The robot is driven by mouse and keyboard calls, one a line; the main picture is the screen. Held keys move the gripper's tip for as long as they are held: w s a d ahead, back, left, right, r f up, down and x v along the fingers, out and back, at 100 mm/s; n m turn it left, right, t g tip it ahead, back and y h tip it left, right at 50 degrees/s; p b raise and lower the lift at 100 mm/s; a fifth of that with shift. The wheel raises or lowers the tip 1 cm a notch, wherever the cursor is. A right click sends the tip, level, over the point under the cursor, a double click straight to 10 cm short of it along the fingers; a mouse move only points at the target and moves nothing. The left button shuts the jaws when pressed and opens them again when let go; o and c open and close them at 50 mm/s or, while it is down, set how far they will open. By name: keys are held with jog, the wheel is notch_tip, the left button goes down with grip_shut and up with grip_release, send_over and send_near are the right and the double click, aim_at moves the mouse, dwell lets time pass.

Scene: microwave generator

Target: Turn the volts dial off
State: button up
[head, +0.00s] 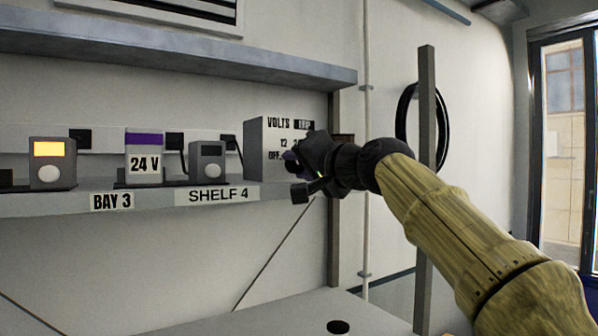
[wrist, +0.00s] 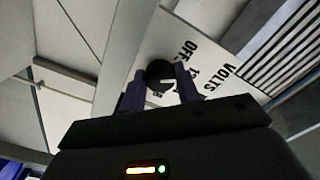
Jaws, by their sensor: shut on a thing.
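The volts panel is a pale box (head: 254,150) at the right end of the shelf, printed "VOLTS", "12" and "OFF". Its printed face also shows in the wrist view (wrist: 212,55), turned at an angle, with "OFF" near its upper edge. The dial (wrist: 159,70) is a dark round knob with a white mark. My gripper (head: 291,160) is at the lower part of the panel face and hides the dial in the head view. In the wrist view its two fingers (wrist: 160,91) are shut on the dial, one on each side. Part of the lettering is hidden behind a finger.
The shelf (head: 60,205) carries a lit yellow meter (head: 50,150), a purple-topped 24 V block (head: 143,155) and a dark meter (head: 208,155) left of the panel. An upright post (head: 426,180) and a black cable loop (head: 402,110) stand to the right.

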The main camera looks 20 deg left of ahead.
jog(key=n+b, duration=0.1)
jog(key=n, duration=0.6)
jog(key=shift+f, duration=0.2)
dwell(0.4)
jog(key=o, duration=0.7)
jog(key=shift+r, duration=0.1)
jog(key=b+v, duration=0.9)
jog(key=v, duration=0.8)
jog(key=shift+s+d, duration=0.1)
jog(key=shift+s, duration=0.05)
